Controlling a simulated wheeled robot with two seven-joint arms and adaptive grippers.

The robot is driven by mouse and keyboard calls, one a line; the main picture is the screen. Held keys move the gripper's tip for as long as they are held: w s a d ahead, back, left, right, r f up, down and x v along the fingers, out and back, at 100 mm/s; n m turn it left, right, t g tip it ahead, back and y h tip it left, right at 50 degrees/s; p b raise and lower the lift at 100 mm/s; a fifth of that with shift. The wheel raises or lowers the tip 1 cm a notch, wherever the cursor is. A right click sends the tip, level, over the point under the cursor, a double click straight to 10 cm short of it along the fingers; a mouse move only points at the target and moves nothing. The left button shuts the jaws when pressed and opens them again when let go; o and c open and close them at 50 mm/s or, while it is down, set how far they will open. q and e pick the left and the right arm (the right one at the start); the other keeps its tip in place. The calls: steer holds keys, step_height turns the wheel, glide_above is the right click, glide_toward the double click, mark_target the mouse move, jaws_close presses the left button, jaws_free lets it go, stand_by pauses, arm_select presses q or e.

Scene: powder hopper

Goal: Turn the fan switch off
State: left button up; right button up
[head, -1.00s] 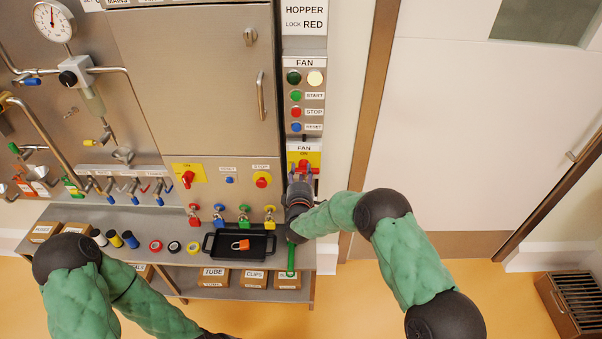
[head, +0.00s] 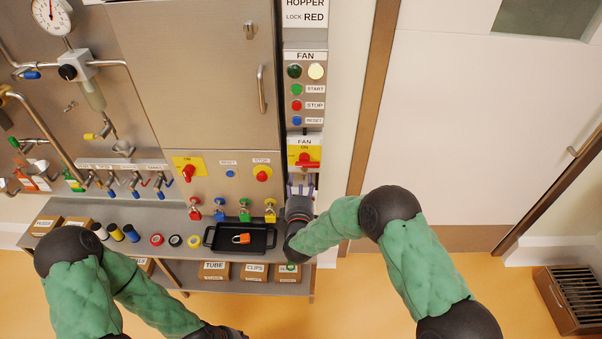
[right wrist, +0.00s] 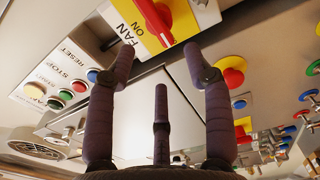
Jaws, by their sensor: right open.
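The fan switch is a red rotary handle (head: 307,162) on a yellow plate (head: 293,155), under the lower FAN label in the head view. The handle lies crosswise. In the right wrist view the red handle (right wrist: 153,17) and the yellow plate with its ON mark (right wrist: 180,22) are at the top, beyond the fingertips. My right gripper (head: 301,188) is just below the switch, open and empty, its fingers pointing up towards it. Its spread fingers also show in the right wrist view (right wrist: 160,46). My left gripper's dark base (head: 222,332) is at the bottom edge; its fingers are hidden.
Above are the FAN lamps and the start, stop and reset buttons (head: 297,105). To the left, another yellow-plated red switch (head: 187,174) and a red stop button (head: 262,174) sit on the cabinet.

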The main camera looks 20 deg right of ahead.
steer(key=shift+v, duration=2.05)
steer(key=shift+f, duration=0.1)
steer(key=s+a+f+m+g+y, duration=0.1)
steer(key=s+f+m+g+y, duration=0.25)
steer(key=f, duration=0.55)
steer(key=s+a+f+m+g+y, duration=0.2)
steer(key=s+f+m+g, duration=0.25)
steer(key=f, duration=0.55)
steer(key=s+a+f+m+g+y, duration=0.1)
steer(key=s+f+m+g, duration=0.3)
steer(key=s, duration=0.7)
steer(key=s+a+f+m+g+y, duration=0.2)
steer(key=s+f+m+g, duration=0.2)
steer(key=s, duration=0.8)
steer(key=shift+m+g, duration=0.5)
steer(key=shift+m, duration=0.2)
